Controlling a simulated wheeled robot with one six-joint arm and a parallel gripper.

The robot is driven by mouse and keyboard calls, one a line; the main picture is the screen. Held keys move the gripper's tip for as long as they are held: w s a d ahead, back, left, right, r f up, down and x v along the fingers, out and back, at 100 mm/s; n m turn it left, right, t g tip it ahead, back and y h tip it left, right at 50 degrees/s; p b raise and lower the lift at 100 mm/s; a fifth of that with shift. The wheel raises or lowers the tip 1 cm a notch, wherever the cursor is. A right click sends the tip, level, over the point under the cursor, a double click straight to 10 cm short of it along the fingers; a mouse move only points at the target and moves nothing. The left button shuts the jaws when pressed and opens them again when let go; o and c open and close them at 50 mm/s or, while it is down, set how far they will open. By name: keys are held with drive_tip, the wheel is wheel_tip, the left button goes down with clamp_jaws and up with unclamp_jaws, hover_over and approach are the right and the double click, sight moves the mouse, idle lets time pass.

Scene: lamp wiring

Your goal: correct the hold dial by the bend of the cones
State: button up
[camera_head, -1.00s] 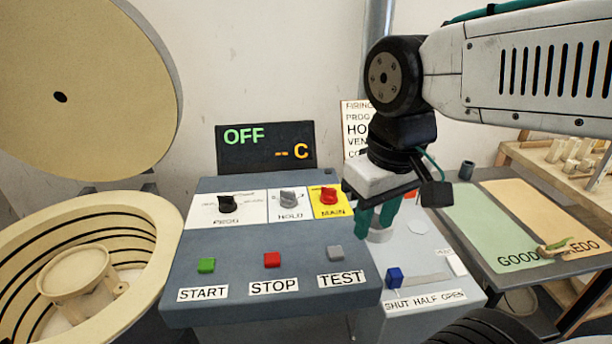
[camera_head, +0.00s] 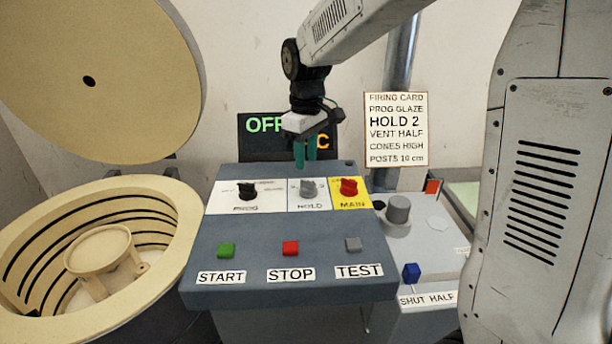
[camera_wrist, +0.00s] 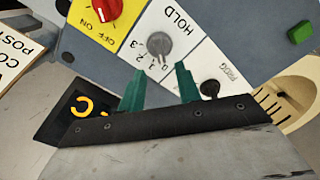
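The grey hold dial (camera_head: 312,188) is on the white HOLD plate of the sloped control panel, between the PROG dial and the red MAIN dial. In the wrist view the hold dial (camera_wrist: 159,43) shows beyond the fingertips, with small numbers on its near side; I cannot surely tell which number it points at. My gripper (camera_head: 305,164) hangs just behind and above the hold dial, apart from it. Its green fingers (camera_wrist: 160,84) are spread with nothing between them. No cones can be made out now; my arm covers much of the right side.
The firing card (camera_head: 397,130) on the wall reads HOLD 2, VENT HALF, CONES HIGH. The display (camera_head: 262,124) reads OFF, partly behind my gripper. START (camera_head: 226,250), STOP (camera_head: 290,248) and TEST (camera_head: 353,244) buttons line the panel's front. The open kiln (camera_head: 160,215) stands left.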

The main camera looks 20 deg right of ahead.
sight(307, 181)
wheel_tip(307, 181, down, 6)
clamp_jaws()
idle(0.3)
